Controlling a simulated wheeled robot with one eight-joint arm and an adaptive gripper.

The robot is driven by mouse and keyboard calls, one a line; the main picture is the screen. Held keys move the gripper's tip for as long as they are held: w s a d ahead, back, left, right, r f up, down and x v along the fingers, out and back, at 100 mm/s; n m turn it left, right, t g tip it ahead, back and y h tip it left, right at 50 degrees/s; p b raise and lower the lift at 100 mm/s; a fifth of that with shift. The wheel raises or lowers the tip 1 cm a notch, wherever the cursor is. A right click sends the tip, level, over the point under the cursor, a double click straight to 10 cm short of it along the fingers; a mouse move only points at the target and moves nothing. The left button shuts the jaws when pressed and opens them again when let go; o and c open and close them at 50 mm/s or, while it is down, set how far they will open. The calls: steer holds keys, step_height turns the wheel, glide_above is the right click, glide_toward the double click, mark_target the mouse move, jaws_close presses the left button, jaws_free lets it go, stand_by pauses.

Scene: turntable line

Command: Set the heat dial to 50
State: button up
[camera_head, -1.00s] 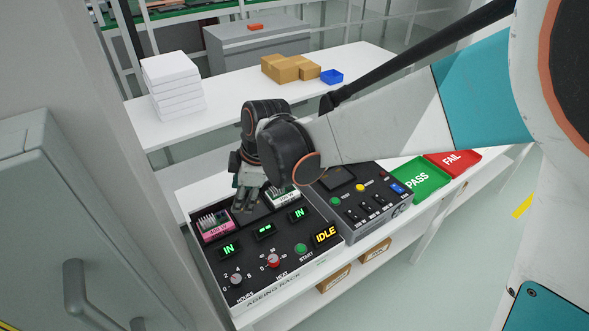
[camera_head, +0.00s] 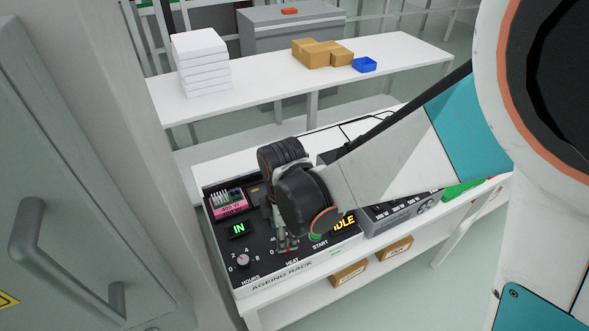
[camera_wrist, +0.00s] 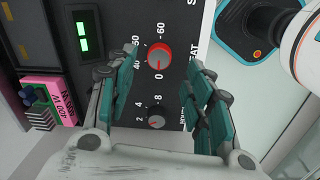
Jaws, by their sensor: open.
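The heat dial (camera_wrist: 159,56), a round knob with a red ring, sits on the black ageing rack panel (camera_head: 262,273) in the wrist view. Numbers such as 60, 40 and 0 are printed around it; I cannot read its setting clearly. My gripper (camera_wrist: 163,62) is open, its green-padded fingers on either side of the dial in that view. I cannot tell whether they touch it. In the head view my gripper (camera_head: 286,245) points down over the panel's front and hides the dial. The HEAT label partly shows below it.
The hours dial (camera_head: 242,261) is left of the heat dial; it also shows in the wrist view (camera_wrist: 156,121). The green START button (camera_head: 316,237) and yellow IDLE display (camera_head: 345,221) are close on the right. A pink module (camera_head: 228,204) sits behind.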

steer(key=shift+w+f+b, duration=0.15)
steer(key=shift+f+b, duration=1.1)
steer(key=shift+f, duration=1.1)
steer(key=c, duration=1.1)
